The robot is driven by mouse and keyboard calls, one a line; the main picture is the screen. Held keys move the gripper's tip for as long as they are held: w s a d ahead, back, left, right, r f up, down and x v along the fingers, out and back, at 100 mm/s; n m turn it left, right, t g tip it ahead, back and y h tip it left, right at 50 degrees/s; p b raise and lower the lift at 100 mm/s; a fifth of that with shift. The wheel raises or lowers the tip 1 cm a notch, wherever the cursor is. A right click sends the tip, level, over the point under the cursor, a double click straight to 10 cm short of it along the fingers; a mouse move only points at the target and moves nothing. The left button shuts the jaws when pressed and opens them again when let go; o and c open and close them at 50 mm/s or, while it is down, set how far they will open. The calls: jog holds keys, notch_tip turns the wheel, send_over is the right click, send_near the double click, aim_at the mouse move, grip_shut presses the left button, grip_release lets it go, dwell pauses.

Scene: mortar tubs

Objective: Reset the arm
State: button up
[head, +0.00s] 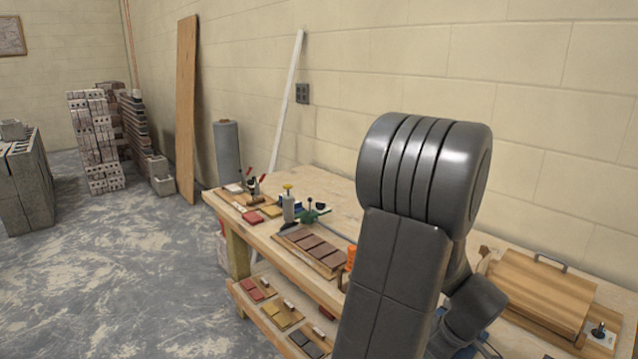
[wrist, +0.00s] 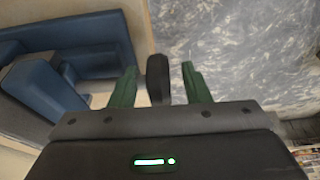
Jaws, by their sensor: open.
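My gripper (wrist: 160,88) shows in the wrist view with its two green fingers apart. A dark rounded part stands between or behind the fingers; I cannot tell what it is or how far away. Blue blocky shapes fill the upper left of the wrist view, and grey floor the upper right. In the head view my dark grey arm is folded up in front of the workbench (head: 330,190).
The bench holds a tray of brown tiles (head: 310,250), a grey bottle (head: 288,208), small coloured pieces and a wooden box (head: 540,290) with a handle. Its lower shelf carries more coloured samples. Brick stacks (head: 95,140) stand far left.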

jog(key=shift+w+a+r+g+h+p, duration=0.1)
jog(key=shift+g+h+p, duration=0.45)
jog(key=shift+p, duration=0.25)
jog(key=shift+w+a+r+g+h+p, duration=0.1)
jog(key=shift+g+h+p, duration=0.35)
jog(key=shift+g+p, duration=0.3)
jog(key=g+h, duration=0.1)
jog(key=g+h+b, duration=0.1)
jog(key=g+h, duration=0.1)
jog(key=shift+w+a+f, duration=0.15)
jog(key=shift+w+f, duration=0.05)
jog(key=v, duration=1)
jog(key=shift+w, duration=0.15)
jog(key=shift+r, duration=0.15)
